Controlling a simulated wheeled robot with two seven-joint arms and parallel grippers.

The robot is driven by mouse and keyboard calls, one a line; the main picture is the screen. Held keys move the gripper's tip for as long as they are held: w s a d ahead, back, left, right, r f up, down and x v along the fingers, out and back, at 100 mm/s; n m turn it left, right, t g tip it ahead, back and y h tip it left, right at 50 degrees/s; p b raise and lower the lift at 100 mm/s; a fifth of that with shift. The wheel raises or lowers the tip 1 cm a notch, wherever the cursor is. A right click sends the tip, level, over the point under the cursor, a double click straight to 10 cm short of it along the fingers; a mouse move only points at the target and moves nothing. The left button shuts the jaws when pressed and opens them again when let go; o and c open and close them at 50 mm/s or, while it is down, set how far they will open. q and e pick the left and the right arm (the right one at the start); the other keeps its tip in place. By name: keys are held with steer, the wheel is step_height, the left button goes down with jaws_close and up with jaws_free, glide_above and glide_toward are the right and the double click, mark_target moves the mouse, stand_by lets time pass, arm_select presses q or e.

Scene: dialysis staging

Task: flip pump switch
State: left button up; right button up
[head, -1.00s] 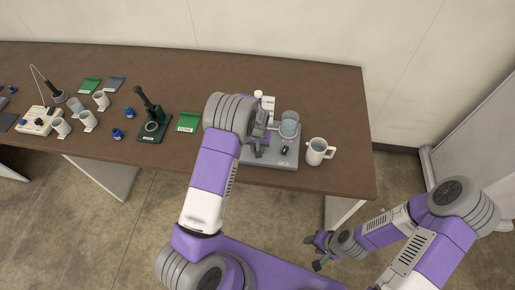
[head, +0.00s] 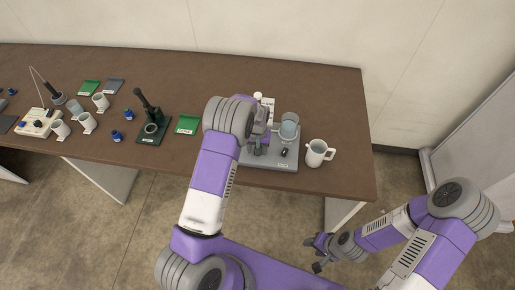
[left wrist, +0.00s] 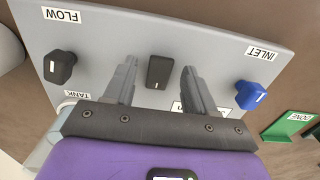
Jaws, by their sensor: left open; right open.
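In the left wrist view, a black switch (left wrist: 159,72) stands on the grey panel (left wrist: 205,40) between the two fingers of my left gripper (left wrist: 160,66). The fingers are open, one on each side of it, with a gap showing on both sides. A label near the switch is mostly hidden by the right-hand finger. A black knob (left wrist: 61,67) is by the FLOW label, and a blue knob (left wrist: 255,95) by the INLET label. In the head view my left gripper (head: 258,148) is over the grey station (head: 283,161). My right gripper (head: 315,255) is open and empty, off the table's front.
A clear beaker (head: 289,127) of liquid stands on the station, and a white jug (head: 317,154) to its right. A green card (head: 187,124) and a dark green stand (head: 152,128) are to the left. The brown table (head: 300,85) is bare at the back.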

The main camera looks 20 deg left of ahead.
arm_select(q)
step_height(320, 180, up, 8)
steer(key=shift+f, duration=0.2)
stand_by(0.7)
